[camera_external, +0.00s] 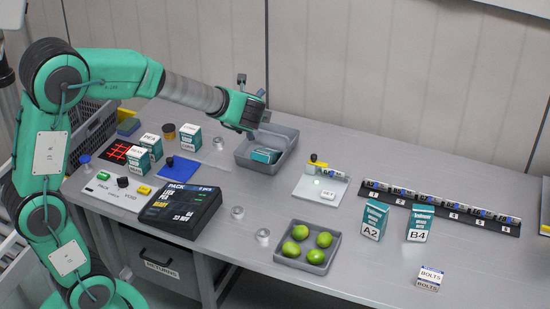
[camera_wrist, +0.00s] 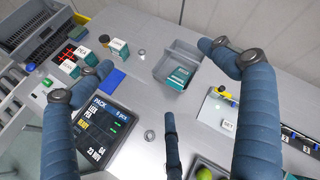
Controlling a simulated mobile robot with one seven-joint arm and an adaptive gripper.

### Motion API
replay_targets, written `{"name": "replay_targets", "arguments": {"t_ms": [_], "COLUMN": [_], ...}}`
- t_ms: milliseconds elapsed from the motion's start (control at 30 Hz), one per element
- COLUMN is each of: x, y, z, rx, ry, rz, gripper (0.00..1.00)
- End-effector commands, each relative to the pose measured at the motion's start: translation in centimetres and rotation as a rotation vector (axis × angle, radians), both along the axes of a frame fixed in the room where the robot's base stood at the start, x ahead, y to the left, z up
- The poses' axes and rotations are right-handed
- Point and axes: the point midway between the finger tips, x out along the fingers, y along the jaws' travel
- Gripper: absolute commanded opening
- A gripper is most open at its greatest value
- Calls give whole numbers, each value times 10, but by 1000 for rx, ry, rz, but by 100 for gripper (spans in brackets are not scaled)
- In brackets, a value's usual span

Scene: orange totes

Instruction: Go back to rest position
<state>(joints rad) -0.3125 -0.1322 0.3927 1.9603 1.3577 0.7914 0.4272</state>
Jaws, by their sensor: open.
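My gripper (camera_external: 256,98) is at the end of my outstretched arm, above the back of the grey table. In the wrist view my gripper (camera_wrist: 158,72) has its blue fingers spread wide, with nothing between them. Below it stands a grey two-part tray (camera_external: 250,165), with a teal and white box (camera_external: 265,155) lying in one compartment. The tray (camera_wrist: 160,69) and the box (camera_wrist: 180,77) also show in the wrist view, clear of the fingers.
A black PACK screen (camera_external: 180,210) stands left of centre. Limes lie in a grey tray (camera_external: 305,267) at the front. Boxes A2 (camera_external: 373,220) and B4 (camera_external: 420,223) stand to the right, before a rack of cylinders (camera_external: 440,208). Several boxes stand at the left.

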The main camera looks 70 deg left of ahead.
Motion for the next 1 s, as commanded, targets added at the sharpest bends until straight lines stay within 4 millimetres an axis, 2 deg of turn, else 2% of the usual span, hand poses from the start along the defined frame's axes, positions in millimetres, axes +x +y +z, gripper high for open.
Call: {"name": "replay_targets", "arguments": {"t_ms": [33, 100, 300, 700, 900, 1000], "x": [-12, -28, -76, -168, -210, -228], "y": [-17, -38, -103, -242, -312, -341], "z": [10, 18, 33, 39, 38, 38], "rx": [-39, -101, -292, -739, -983, -1088], "ry": [-51, -117, -294, -566, -645, -664], "rz": [32, 82, 221, 483, 605, 657], "gripper": [95, 95, 95, 95, 95, 95]}}
